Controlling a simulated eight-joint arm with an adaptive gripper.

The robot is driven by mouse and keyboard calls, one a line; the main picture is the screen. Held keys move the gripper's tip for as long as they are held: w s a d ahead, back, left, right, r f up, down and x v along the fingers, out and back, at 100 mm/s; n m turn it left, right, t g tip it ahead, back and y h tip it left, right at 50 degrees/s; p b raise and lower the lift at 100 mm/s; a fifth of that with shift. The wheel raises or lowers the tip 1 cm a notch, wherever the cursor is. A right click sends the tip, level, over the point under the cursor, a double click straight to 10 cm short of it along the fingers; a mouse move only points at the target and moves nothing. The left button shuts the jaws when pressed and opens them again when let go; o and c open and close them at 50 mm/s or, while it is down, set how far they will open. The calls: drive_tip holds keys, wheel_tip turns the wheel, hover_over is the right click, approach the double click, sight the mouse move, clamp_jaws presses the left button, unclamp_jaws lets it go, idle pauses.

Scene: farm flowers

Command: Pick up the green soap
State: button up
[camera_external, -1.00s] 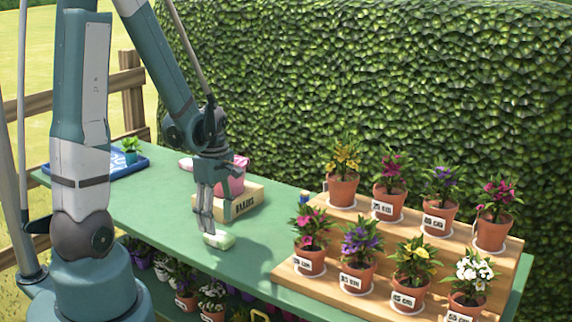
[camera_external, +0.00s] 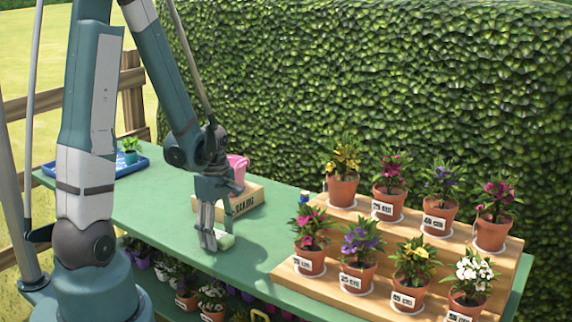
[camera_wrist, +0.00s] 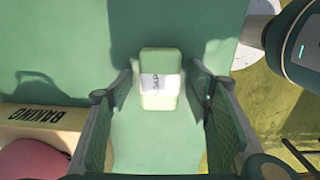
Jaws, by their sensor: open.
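The green soap (camera_wrist: 160,62) is a pale green block with a white label band. It lies on the green table, ahead of and between the fingers in the wrist view. My gripper (camera_wrist: 162,85) is open, with one finger to each side of the soap and a gap on both sides. In the external view my gripper (camera_external: 215,240) is low over the table, and its fingers partly hide the soap (camera_external: 226,241). Whether the fingertips touch the table, I cannot tell.
A wooden box marked BAKING (camera_external: 243,203) with a pink bucket (camera_external: 238,168) stands behind my gripper. A wooden stepped stand (camera_external: 330,287) with several potted flowers is to the right. A blue tray (camera_external: 108,172) is at the far left. The table's front edge is close to the soap.

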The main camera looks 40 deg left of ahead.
sight(219, 234)
drive_tip(key=shift+c, duration=0.5)
drive_tip(key=c, duration=0.9)
drive_tip(key=shift+c, duration=0.2)
wheel_tip(219, 234, up, 10)
drive_tip(key=p, duration=0.3)
idle(0.4)
